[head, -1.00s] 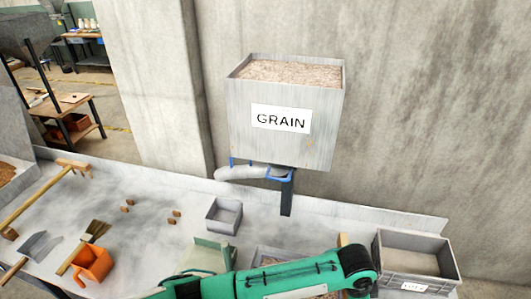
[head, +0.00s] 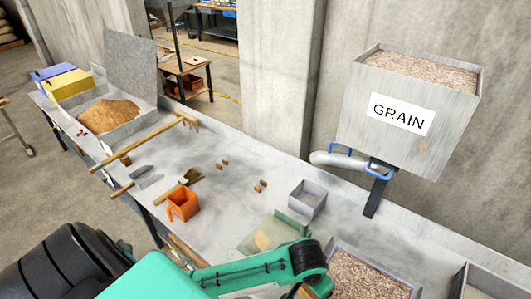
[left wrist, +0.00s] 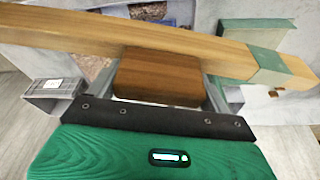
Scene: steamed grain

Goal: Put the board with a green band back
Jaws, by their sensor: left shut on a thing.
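My left gripper (left wrist: 162,88) is shut on the wooden board with a green band (left wrist: 190,50). In the left wrist view the long board runs across the top, the green band near its right end. A brown wooden block (left wrist: 160,78), seemingly its grip, sits between the fingers. In the head view my left arm ends beside the grain tray (head: 415,292), and its wrist hides the gripper and nearly all of the board. My right gripper is not in view.
A pale green holder (head: 292,222) stands just beyond my wrist. A grey box (head: 308,200), orange jug (head: 183,204), brush, rake and small wooden blocks lie on the bench (head: 225,215). The grain hopper (head: 405,115) hangs at right. The mid-bench has free room.

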